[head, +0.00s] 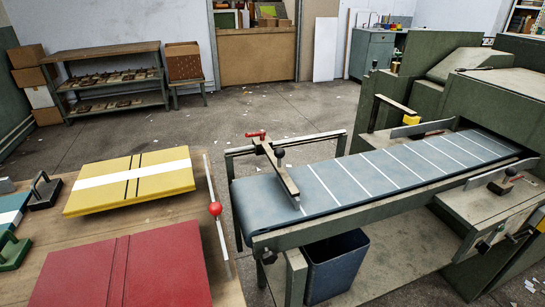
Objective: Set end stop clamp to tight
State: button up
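The end stop is a grey-tan bar (279,172) lying across the near left end of the blue belt (375,170). A small red lever (256,134) sits at the bar's far end, by the frame's rail, roughly level and pointing left. A black knob (279,153) stands on the bar beside it. I cannot tell from this view whether the clamp is tight or loose. My gripper is not in view, and nothing of mine touches the end stop.
A table at front left bears a yellow board (130,182), a red board (115,270) and a rod with a red ball (215,209). A dark blue bin (336,265) stands under the belt. Side guides and the green machine (440,70) are at right. Open floor lies behind.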

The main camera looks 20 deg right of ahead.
aim_at(261, 133)
jog(key=i+l+u, duration=0.15)
jog(key=l, duration=0.2)
jog(key=i+l+u, duration=0.15)
jog(key=l, duration=0.25)
jog(key=i+l+u, duration=0.15)
jog(key=l, duration=0.25)
jog(key=i+l+u, duration=0.15)
jog(key=l, duration=0.25)
jog(key=i+l+u, duration=0.15)
jog(key=l, duration=0.3)
jog(key=k, duration=0.05)
